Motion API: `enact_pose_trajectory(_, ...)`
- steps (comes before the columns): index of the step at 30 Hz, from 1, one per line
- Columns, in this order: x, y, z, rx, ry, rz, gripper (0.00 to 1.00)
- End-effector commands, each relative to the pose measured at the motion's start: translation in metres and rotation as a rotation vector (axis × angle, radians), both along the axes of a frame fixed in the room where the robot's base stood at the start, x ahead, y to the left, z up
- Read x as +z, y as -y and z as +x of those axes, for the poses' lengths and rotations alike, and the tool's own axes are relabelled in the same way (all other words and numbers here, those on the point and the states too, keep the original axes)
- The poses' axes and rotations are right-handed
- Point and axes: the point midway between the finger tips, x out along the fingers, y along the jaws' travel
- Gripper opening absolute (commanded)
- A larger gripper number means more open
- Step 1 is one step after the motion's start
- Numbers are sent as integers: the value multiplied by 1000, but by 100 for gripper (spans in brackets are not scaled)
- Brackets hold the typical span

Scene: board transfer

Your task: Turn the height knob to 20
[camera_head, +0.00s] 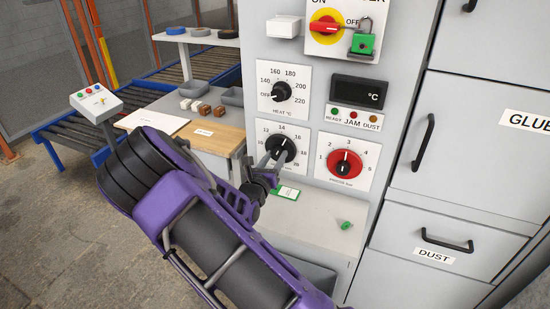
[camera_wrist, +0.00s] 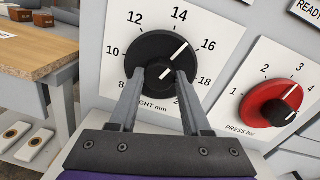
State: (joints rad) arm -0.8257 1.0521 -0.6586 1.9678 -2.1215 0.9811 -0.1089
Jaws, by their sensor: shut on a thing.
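The height knob (camera_head: 281,148) is a black round dial on a white plate on the grey machine front. It also shows in the wrist view (camera_wrist: 150,50), where its scale runs up from 8 and the 20 is mostly hidden by my right finger. Its white pointer line points between 14 and 16. My gripper (camera_head: 272,158) is at the knob from the lower left. In the wrist view my two fingers (camera_wrist: 158,80) stand on either side of the knob's raised centre grip, shut on it.
The red pressure knob (camera_head: 345,163) sits close to the right. The heat knob (camera_head: 280,92) is just above. A dark display (camera_head: 359,92) and a red power switch with a green padlock (camera_head: 364,40) are higher up. A grey ledge (camera_head: 312,220) lies below.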

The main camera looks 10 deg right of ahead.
Motion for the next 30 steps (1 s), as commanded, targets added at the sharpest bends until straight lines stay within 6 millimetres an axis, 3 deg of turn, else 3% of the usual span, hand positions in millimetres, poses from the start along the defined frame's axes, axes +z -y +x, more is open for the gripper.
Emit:
enact_pose_trajectory(11,-2,1,0,0,79,121,0)
enact_pose_trajectory(30,-6,0,0,0,407,612,0)
